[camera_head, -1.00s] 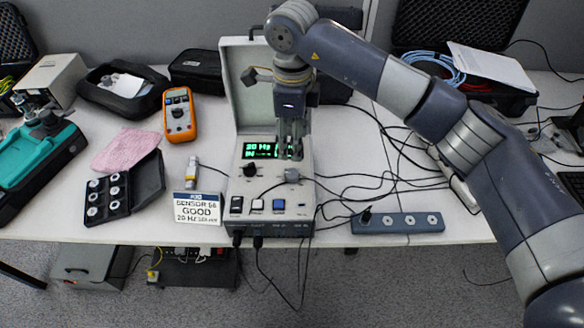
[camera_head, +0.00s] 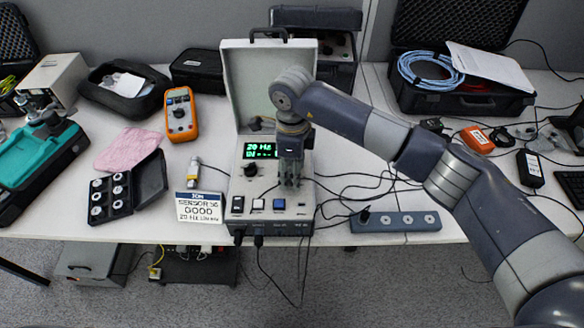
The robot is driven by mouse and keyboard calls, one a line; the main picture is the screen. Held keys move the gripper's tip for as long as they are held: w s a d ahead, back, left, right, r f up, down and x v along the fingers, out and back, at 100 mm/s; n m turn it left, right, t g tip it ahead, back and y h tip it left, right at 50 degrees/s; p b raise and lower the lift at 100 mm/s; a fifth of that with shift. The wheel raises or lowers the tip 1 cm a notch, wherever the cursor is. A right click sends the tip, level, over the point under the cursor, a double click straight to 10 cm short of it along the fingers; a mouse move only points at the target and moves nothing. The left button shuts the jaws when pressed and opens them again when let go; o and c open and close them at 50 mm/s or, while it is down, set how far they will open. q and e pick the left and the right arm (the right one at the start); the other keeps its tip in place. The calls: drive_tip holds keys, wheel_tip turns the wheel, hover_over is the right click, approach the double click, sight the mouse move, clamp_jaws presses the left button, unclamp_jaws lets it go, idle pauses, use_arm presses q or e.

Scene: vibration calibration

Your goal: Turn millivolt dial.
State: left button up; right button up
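The grey calibrator box (camera_head: 236,186) stands on the table with its lid (camera_head: 240,80) open and a green display (camera_head: 257,151) lit with "20 Hz" on top. A black dial (camera_head: 250,169) sits on the left of its panel, uncovered. My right gripper (camera_head: 289,184) points down over the right of the panel, where it covers the grey dial's place. The fingers are close together, and I cannot tell whether they grip that dial. Which dial is marked millivolt is too small to read. My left gripper is out of view.
Switches and a blue button (camera_head: 279,204) line the panel's front. A grey-blue bar (camera_head: 395,222) and loose cables lie on the right.

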drive_tip(key=c, duration=1.1)
drive_tip(key=shift+f+m+b, duration=0.1)
drive_tip(key=shift+m+b, duration=0.4)
drive_tip(key=shift+b, duration=0.2)
drive_tip(key=shift+m+b, duration=0.35)
drive_tip(key=shift+m, duration=0.25)
drive_tip(key=o, duration=1.1)
wheel_tip(320, 180, up, 12)
